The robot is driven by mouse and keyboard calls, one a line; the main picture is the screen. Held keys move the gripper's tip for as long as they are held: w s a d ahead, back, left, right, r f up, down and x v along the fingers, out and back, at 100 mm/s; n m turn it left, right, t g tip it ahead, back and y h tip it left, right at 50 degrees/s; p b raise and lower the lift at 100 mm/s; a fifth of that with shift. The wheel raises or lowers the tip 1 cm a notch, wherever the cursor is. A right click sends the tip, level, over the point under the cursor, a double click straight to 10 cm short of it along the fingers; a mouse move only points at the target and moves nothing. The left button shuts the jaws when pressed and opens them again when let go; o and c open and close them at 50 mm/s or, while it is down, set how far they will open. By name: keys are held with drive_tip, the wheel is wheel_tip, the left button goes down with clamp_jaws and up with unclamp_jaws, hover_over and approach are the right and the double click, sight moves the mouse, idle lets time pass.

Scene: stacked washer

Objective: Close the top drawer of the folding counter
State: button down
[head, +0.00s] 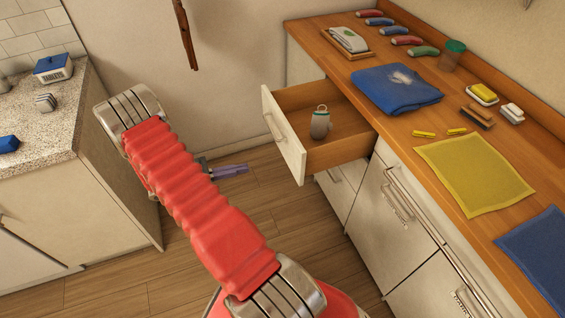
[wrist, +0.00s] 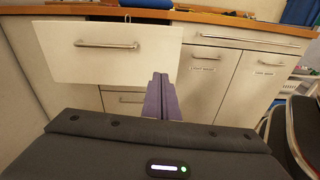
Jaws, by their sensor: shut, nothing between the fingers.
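The top drawer (head: 284,135) of the folding counter (head: 310,48) stands pulled out, with its cream front facing left in the head view. A small grey bottle (head: 320,123) stands inside it. In the wrist view the drawer front (wrist: 110,62) with its bar handle fills the upper left. My gripper (wrist: 159,84) shows there as two purple-grey fingers, shut and empty, below and right of the handle and overlapping the front's lower right part. I cannot tell whether they touch it. In the head view my gripper (head: 232,170) is partly hidden behind my red arm.
A folded blue cloth (head: 396,88), a yellow cloth (head: 474,172), a soap dish (head: 482,94) and a jar (head: 452,55) lie on the counter. A speckled counter (head: 40,120) stands at the left. The wooden floor (head: 262,215) between the counters looks clear.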

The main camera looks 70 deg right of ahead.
sight(292, 158)
drive_tip(key=shift+n+h, duration=0.6)
drive_tip(key=f, duration=0.1)
drive_tip(key=d+f, duration=0.1)
drive_tip(key=s+f, duration=0.1)
drive_tip(key=shift+d+f, duration=0.25)
drive_tip(key=shift+d, duration=0.05)
drive_tip(key=shift+s, duration=0.2)
drive_tip(key=x, duration=1.3)
drive_tip(key=shift+s+d+r, duration=0.1)
drive_tip(key=shift+s+d, duration=0.15)
drive_tip(key=shift+s, duration=0.1)
drive_tip(key=shift+a, duration=0.15)
drive_tip(key=shift+d, duration=0.3)
